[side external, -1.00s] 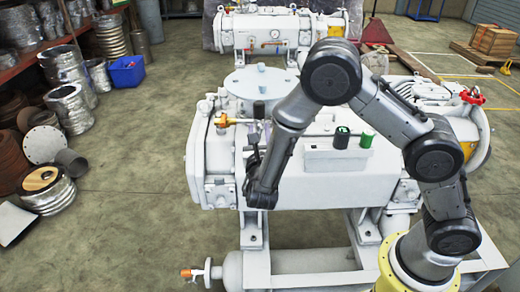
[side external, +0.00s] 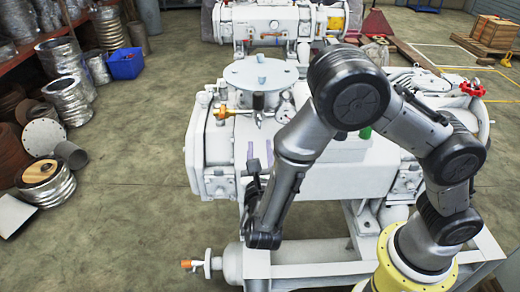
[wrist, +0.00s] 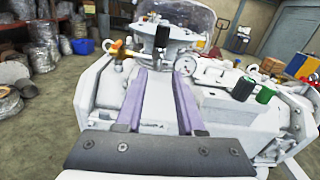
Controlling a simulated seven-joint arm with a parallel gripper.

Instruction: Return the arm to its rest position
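My gripper (side external: 260,154) is at the end of my bent arm, in front of the large white vacuum machine (side external: 340,180) in the side view. In the wrist view my gripper (wrist: 159,75) shows two purple-grey fingers standing apart with a clear gap. My gripper is open. I cannot tell exactly how far the fingertips are from the machine's face. My arm hides part of the machine's middle in the side view.
A brass valve (side external: 222,112) and a black-topped fitting (side external: 258,101) stick up on the machine. A green knob (wrist: 265,95) and a black knob (wrist: 243,88) stand on its top. A pipe with an orange-tipped valve (side external: 187,264) lies low in front.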

